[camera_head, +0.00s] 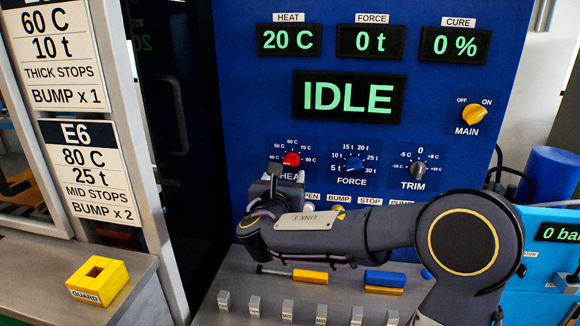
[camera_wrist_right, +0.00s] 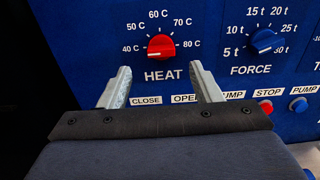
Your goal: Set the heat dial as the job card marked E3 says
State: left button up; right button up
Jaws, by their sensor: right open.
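The red heat dial (camera_head: 291,159) is on the blue panel, with marks from 40 C to 80 C. In the right wrist view the heat dial (camera_wrist_right: 161,46) seems turned to the left side, but its exact mark is hard to read. My right gripper (camera_wrist_right: 161,84) is open and empty, its fingers just below and either side of the dial, apart from it. It also shows in the head view (camera_head: 276,180). A job card (camera_head: 61,50) reads 60 C, 10 t, thick stops; its name is cut off. The card below (camera_head: 93,172) is marked E6. No E3 label shows.
The heat display (camera_head: 288,39) reads 20 C and the state display (camera_head: 348,97) reads IDLE. The force dial (camera_head: 353,163) and trim dial (camera_head: 417,170) are to the right. Push buttons are below. A yellow guard block (camera_head: 98,281) stands at left.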

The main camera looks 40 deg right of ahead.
aim_at(290, 164)
jog(key=p+x, duration=0.1)
jog(key=x, duration=0.6)
jog(key=shift+d, duration=0.1)
jog(key=shift+c, duration=0.2)
jog(key=shift+f, duration=0.1)
jog(key=c, duration=0.9)
